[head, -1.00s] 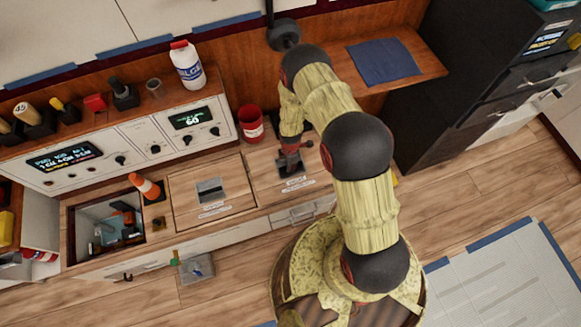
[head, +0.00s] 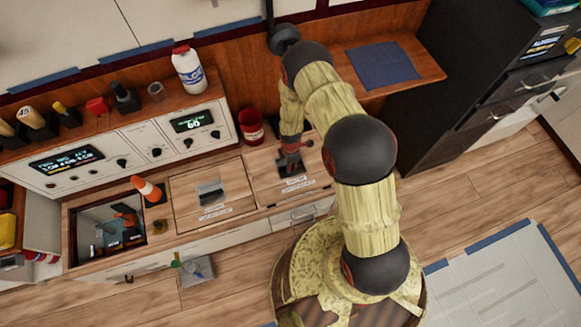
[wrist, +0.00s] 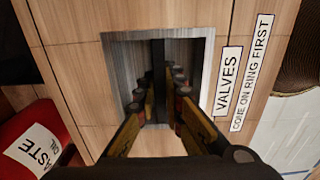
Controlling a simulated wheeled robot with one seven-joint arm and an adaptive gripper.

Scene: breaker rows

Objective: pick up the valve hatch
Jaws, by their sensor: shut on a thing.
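The valve hatch (head: 262,178) is a square wooden panel in the counter top, right of another wooden hatch. In the wrist view, the hatch (wrist: 75,75) has a recessed metal handle and labels reading "VALVES" and "CONE ON RING FIRST" (wrist: 250,75). My gripper (head: 290,168) points down into the handle recess. In the wrist view, my gripper (wrist: 158,100) has its fingers on either side of the dark handle bar (wrist: 158,65) and is shut on it. The hatch looks flush with the counter. My fingers partly hide the recess.
An orange cone (head: 147,189) stands beside an open compartment (head: 75,240) holding tools. The neighbouring hatch (head: 185,190) is closed. A red waste can (head: 251,126) stands close behind the valve hatch. A white bottle (head: 188,70) and several tools stand on the ledge above.

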